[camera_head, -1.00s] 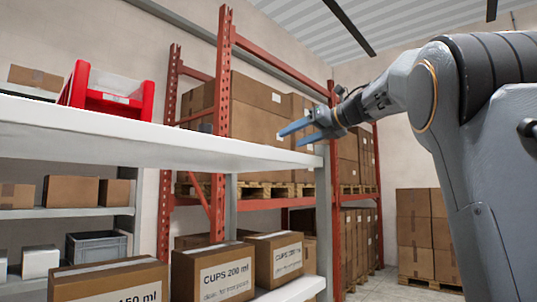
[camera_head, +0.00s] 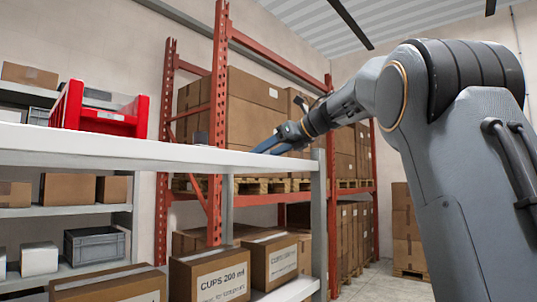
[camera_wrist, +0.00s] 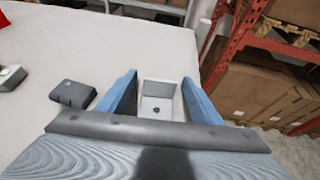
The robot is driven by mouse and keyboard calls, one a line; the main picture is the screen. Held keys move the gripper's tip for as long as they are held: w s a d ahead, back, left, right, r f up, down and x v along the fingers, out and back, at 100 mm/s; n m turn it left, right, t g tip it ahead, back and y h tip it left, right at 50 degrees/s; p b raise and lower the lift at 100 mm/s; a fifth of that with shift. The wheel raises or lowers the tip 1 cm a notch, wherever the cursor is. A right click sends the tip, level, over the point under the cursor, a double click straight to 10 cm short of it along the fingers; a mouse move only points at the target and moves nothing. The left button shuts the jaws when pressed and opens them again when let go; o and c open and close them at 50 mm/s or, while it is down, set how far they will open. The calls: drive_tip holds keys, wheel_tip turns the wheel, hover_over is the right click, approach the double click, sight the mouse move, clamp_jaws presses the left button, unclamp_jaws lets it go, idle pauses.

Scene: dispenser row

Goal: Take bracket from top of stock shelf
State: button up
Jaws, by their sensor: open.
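The bracket (camera_wrist: 158,104), a small light-grey angled piece with a dark hole, shows in the wrist view near the right edge of the white top of the stock shelf (camera_wrist: 150,40). My gripper (camera_wrist: 160,77) is open, with one blue finger on each side of the bracket in that view. I cannot tell whether the fingers touch it. In the head view my gripper (camera_head: 268,146) is low at the right end of the shelf top (camera_head: 90,146). The bracket cannot be made out there.
A dark grey block (camera_wrist: 73,94) lies left of my gripper, with another grey piece (camera_wrist: 10,76) farther left. A red bin (camera_head: 100,117) stands on the shelf top at left. Orange racking (camera_head: 218,110) with cartons and pallets stands behind. Labelled cup boxes (camera_head: 210,275) sit below.

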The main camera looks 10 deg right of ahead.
drive_tip(key=shift+c, duration=0.3)
drive_tip(key=c, duration=1.1)
